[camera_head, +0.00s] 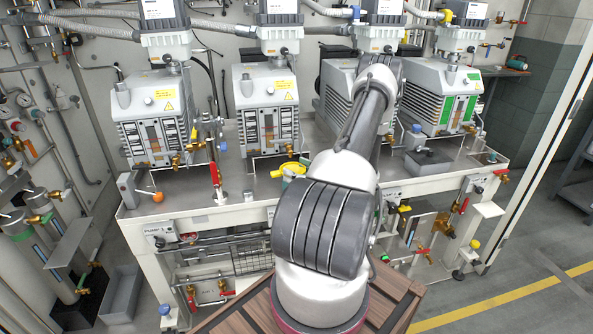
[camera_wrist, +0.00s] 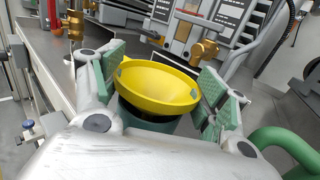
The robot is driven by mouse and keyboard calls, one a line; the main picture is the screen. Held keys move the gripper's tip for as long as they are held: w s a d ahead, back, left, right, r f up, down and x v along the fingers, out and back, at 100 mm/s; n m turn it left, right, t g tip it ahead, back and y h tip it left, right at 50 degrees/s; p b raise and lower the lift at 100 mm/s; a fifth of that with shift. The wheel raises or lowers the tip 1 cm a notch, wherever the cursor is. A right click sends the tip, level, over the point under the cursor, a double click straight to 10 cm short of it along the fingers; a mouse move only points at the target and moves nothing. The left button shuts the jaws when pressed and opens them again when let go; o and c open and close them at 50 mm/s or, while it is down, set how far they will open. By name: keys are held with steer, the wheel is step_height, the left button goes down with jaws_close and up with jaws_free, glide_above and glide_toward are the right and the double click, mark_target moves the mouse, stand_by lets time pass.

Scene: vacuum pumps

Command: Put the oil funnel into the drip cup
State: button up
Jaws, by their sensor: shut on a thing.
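The yellow oil funnel (camera_wrist: 160,88) sits between the green-padded fingers of my gripper (camera_wrist: 162,62) in the wrist view, its wide mouth facing up and tilted toward the camera. The fingers are shut on it at its sides. A dark green round body (camera_wrist: 150,122), which looks like the drip cup, shows just below the funnel. I cannot tell whether the funnel's spout is inside it. In the head view the yellow funnel (camera_head: 290,168) shows over the bench, left of my arm. My gripper is hidden there behind the arm.
Several vacuum pumps (camera_head: 268,105) stand along the back of the grey bench (camera_head: 190,190). A red-handled valve (camera_head: 215,175) and an orange knob (camera_head: 157,197) stand to the left. A dark tray (camera_head: 428,162) lies to the right. Brass fittings (camera_wrist: 204,52) are close behind the funnel.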

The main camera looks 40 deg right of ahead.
steer(key=shift+f, duration=0.35)
steer(key=o, duration=1)
steer(key=s, duration=0.4)
steer(key=s+d, duration=0.1)
steer(key=s, duration=0.6)
steer(key=shift+s+d+f, duration=0.3)
steer(key=shift+s+d, duration=0.05)
steer(key=shift+s, duration=0.05)
steer(key=s, duration=0.4)
steer(key=s+d, duration=0.1)
steer(key=s, duration=0.7)
steer(key=shift+d+f, duration=0.35)
steer(key=shift+d, duration=0.05)
